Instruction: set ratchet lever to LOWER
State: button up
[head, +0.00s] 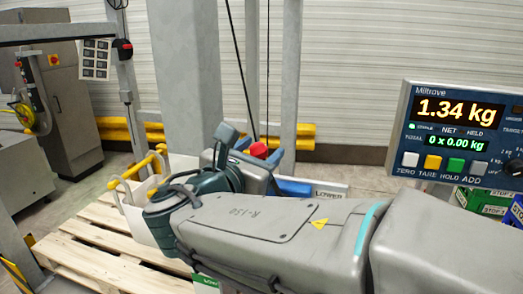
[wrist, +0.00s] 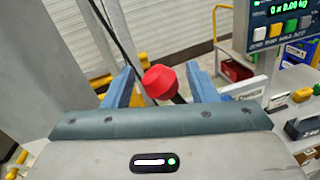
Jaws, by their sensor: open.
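The ratchet lever shows as a red knob (head: 259,150) beyond my wrist in the head view. In the wrist view the red knob (wrist: 160,79) sits between the two blue fingers of my gripper (wrist: 160,74). The fingers are open, with a gap on each side of the knob. A dark shaft shows just below the knob at its right; the rest of the lever is hidden behind my gripper's palm. A white plate with the label LOWER (head: 329,192) is to the right of my gripper in the head view.
A grey post (head: 185,80) stands close behind my arm, and a dark cable runs down near the knob. A scale display (head: 455,130) reads 1.34 kg at right. A wooden pallet (head: 90,245) lies at left. Green crates (head: 485,203) stand at far right.

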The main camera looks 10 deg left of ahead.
grip_shut()
jog(key=shift+d, duration=0.1)
jog(key=d+m+b, duration=0.2)
jog(key=b, duration=0.1)
jog(key=shift+s+d+r+m, duration=0.15)
jog(key=shift+d+r+m, duration=0.15)
jog(key=shift+d+m, duration=0.1)
jog(key=d+m+g+y+b, duration=0.1)
jog(key=d+m+b, duration=0.5)
jog(key=b, duration=0.2)
jog(key=shift+s+d+f, duration=0.3)
jog(key=shift+d, duration=0.05)
jog(key=shift+m+y, duration=0.3)
grip_release()
